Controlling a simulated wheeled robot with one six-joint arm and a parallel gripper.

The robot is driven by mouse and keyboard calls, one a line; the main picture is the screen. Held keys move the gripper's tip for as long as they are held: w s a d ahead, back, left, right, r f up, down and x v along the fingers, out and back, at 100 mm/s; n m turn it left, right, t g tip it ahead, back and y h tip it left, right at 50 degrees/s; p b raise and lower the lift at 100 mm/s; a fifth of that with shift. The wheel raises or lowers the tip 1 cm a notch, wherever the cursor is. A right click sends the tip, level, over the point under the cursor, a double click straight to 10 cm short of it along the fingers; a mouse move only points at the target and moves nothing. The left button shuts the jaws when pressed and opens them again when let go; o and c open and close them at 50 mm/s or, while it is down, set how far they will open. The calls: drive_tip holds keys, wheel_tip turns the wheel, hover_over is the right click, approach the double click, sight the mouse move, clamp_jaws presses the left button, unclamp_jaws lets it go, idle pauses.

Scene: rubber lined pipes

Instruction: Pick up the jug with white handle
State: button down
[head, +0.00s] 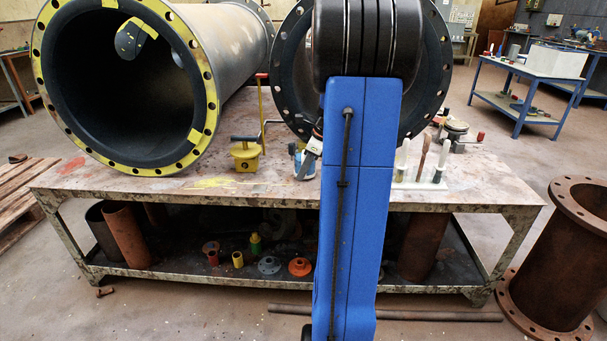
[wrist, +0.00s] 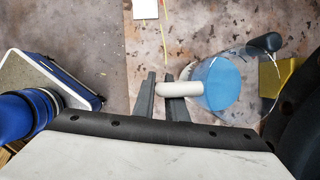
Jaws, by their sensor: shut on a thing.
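The jug (wrist: 222,84) is clear with blue inside, and its white handle (wrist: 180,88) points left in the wrist view. My gripper (wrist: 162,90) has its two dark fingers on either side of the white handle and is shut on it. In the head view, a small blue part of the jug (head: 304,166) shows beside my blue arm, above the table top. My arm hides the rest there. I cannot tell whether the jug touches the table.
The table (head: 480,192) also holds a big yellow-rimmed pipe (head: 211,92), a second large flange (head: 436,75), a yellow valve-like object (head: 245,157) and a white rack (head: 432,184) with upright items. A rusty flanged pipe (head: 558,250) stands on the floor at right.

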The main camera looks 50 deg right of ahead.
sight(303, 150)
drive_tip(key=shift+r, duration=4)
drive_tip(key=shift+w+r, duration=0.1)
